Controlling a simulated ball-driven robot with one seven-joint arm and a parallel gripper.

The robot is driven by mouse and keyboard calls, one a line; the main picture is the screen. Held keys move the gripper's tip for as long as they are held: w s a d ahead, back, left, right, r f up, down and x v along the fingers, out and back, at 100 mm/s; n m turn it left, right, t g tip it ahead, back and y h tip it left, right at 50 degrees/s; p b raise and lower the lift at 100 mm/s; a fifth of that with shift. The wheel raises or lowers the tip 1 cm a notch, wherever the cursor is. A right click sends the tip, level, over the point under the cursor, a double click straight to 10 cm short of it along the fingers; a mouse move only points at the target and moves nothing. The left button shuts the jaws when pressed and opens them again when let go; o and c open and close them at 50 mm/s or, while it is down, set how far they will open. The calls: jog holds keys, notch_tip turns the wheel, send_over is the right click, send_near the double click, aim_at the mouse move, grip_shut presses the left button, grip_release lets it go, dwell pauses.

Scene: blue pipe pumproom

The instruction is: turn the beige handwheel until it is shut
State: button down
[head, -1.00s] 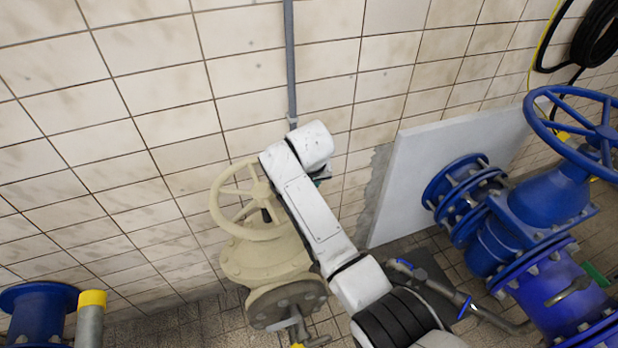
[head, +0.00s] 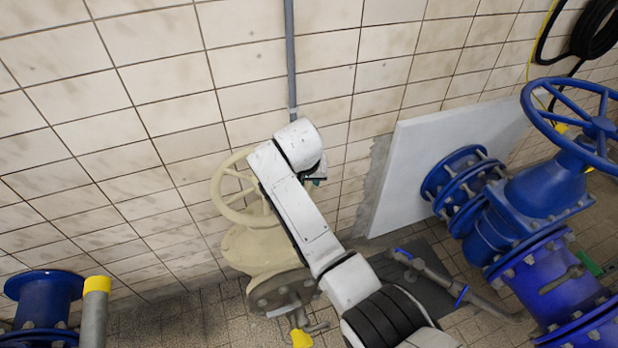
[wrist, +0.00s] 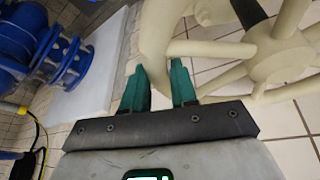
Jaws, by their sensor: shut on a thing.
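The beige handwheel (head: 219,200) sits on top of a beige valve body (head: 248,250) by the tiled wall. In the head view my arm covers its right side and hub. In the wrist view its rim (wrist: 156,40) passes between the teal fingers of my gripper (wrist: 160,76), which is shut on it. The hub (wrist: 283,45) and spokes show to the right there. In the head view my gripper is mostly hidden behind my wrist.
A large blue valve with a blue handwheel (head: 603,126) stands at the right, in front of a pale panel (head: 420,150). A blue flanged pipe (head: 45,298) and a yellow-capped grey post (head: 96,300) stand at lower left. A grey pipe (head: 290,60) runs down the wall.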

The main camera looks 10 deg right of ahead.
jog(key=c, duration=0.9)
grip_release()
jog(key=shift+r, duration=0.1)
jog(key=b+v, duration=0.1)
jog(key=v, duration=0.9)
jog(key=shift+s+r, duration=0.15)
jog(key=shift+r, duration=0.15)
jog(key=shift+o, duration=0.2)
